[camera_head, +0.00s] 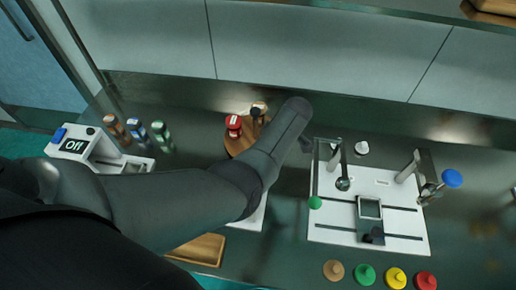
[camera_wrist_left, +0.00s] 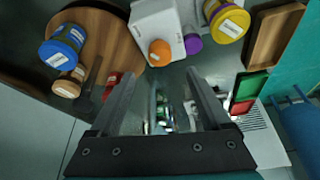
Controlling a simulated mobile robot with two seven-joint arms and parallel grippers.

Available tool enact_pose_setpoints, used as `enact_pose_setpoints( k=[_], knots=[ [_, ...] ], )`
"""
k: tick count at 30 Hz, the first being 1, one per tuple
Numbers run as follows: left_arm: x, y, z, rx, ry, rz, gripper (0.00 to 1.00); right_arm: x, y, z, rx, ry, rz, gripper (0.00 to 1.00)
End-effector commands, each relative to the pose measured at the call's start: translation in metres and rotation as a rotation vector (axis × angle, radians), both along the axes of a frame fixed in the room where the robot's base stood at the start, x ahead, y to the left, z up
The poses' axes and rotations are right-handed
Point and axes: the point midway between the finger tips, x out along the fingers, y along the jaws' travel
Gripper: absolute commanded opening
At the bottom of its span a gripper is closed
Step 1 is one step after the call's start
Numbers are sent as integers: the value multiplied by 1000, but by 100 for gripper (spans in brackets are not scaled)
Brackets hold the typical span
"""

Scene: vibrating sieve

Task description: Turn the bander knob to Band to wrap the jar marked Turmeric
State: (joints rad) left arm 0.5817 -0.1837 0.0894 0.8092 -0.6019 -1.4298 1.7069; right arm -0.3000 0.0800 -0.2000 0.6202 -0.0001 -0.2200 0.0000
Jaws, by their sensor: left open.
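My left arm reaches across the head view from the left, and its gripper end is hidden there behind the arm. In the left wrist view my left gripper (camera_wrist_left: 160,75) is open, with nothing seen held between its fingers. A white box with an orange round knob (camera_wrist_left: 159,52) shows just beyond the fingertips. Whether it is the bander I cannot tell; no Band mark is readable. Labelled jars show in the wrist view: a blue-topped jar (camera_wrist_left: 62,46) and a yellow one (camera_wrist_left: 227,20). Their labels are too small to read, so the Turmeric jar cannot be picked out. My right gripper is not in view.
A white device reading OFF (camera_head: 75,146) stands at left beside several small jars (camera_head: 135,130). A red-topped jar (camera_head: 233,122) stands on a round wooden stand (camera_head: 234,146). A white slotted board (camera_head: 325,225) with posts is at right, several coloured lids (camera_head: 396,277) in front. A wooden tray (camera_head: 201,248) is front centre.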

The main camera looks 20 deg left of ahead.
Motion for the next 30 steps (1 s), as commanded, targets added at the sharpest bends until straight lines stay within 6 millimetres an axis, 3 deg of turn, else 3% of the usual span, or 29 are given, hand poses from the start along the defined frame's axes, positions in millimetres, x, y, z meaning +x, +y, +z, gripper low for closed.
enact_pose_setpoints(
  k=[1,6,15,30],
  knots=[
    [0,-3,12,-1,-1,0,81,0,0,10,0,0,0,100],
    [0,-12,33,-1,0,-1,81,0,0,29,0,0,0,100],
    [0,-26,63,-1,-1,-1,81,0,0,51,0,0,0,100],
    [0,-29,71,0,1,-1,81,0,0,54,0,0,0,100]
  ],
)
